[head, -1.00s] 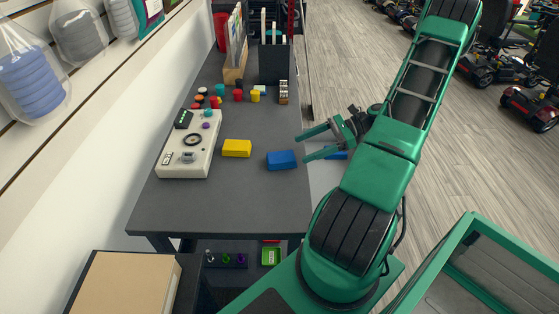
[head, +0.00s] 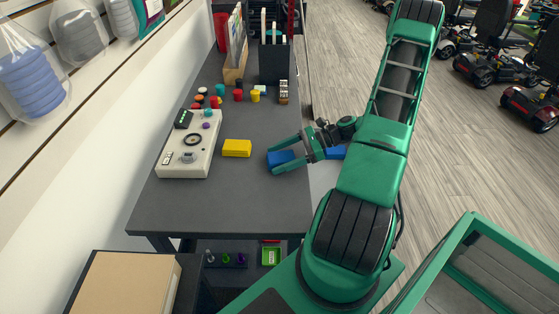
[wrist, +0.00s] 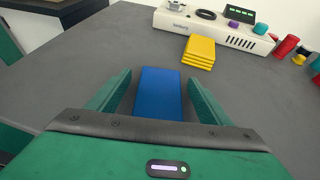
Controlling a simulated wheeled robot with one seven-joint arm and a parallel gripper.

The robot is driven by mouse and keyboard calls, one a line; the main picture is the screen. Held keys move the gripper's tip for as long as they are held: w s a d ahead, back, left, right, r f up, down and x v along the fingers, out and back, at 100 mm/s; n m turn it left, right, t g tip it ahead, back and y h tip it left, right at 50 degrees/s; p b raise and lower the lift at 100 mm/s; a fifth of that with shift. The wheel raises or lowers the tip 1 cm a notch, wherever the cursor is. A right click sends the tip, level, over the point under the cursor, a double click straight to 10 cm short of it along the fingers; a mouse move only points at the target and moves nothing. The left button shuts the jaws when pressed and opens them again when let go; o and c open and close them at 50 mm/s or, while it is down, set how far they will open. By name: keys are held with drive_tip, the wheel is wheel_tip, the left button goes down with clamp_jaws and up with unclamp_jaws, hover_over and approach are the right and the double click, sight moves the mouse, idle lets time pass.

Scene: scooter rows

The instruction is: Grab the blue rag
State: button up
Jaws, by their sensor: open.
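The blue rag (head: 282,158) is a small folded block on the dark grey table, close to its right edge. It also shows in the wrist view (wrist: 158,93), lying lengthwise between the two green fingers. My gripper (head: 270,163) is open, with one finger on each side of the rag. In the wrist view my gripper (wrist: 157,92) shows a gap between each finger and the rag. The rag's near end is hidden behind the gripper body.
A folded yellow cloth (head: 237,148) lies left of the rag. A white control panel (head: 190,145) stands further left. Several small coloured pieces, a black holder (head: 273,64) and a wooden stand (head: 236,72) are further back. The front of the table (head: 225,207) is clear.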

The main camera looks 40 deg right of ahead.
drive_tip(key=shift+a, duration=0.1)
drive_tip(key=c, duration=1.1)
drive_tip(key=shift+r, duration=0.1)
